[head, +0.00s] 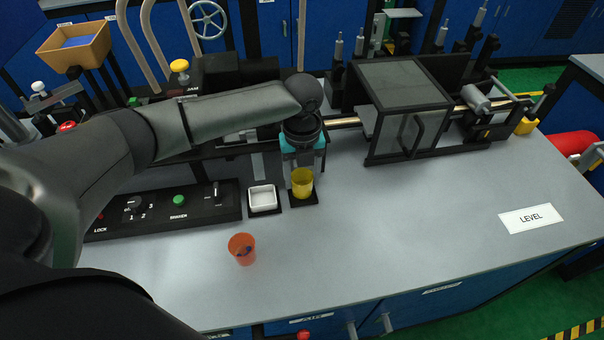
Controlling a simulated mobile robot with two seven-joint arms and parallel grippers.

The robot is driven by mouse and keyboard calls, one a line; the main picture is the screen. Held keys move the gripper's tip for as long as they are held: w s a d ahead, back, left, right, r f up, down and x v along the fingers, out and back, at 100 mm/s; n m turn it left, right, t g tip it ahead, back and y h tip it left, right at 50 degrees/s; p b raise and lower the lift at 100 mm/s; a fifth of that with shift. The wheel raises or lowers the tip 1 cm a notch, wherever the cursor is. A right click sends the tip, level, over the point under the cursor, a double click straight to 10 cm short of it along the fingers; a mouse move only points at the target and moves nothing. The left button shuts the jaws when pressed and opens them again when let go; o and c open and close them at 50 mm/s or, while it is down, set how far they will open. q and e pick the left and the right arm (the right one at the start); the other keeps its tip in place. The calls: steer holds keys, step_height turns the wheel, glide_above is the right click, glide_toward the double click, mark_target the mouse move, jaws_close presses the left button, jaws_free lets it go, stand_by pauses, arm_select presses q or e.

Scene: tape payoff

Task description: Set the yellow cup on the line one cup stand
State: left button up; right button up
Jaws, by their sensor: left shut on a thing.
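The yellow cup (302,184) is upright at a small black square stand (304,201) on the grey bench, right of a white square dish. My left gripper (302,168) comes down from above with its fingers at the cup's rim, shut on the cup. The cup's base appears at the stand's surface; I cannot tell whether it bears on it. My right gripper is not in view.
An orange cup (242,249) with something dark inside stands nearer the front. The white dish (262,198) is just left of the stand. A control panel (165,209) lies further left. A dark-framed box (405,110) stands behind right. The bench's right front is clear around the LEVEL label (531,219).

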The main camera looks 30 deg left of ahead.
arm_select(q)
steer(key=shift+f, duration=0.6)
steer(key=o, duration=1)
steer(key=shift+o, duration=0.2)
step_height(320, 180, up, 11)
steer(key=p, duration=1.1)
steer(key=shift+p, duration=0.4)
steer(key=shift+s, duration=0.1)
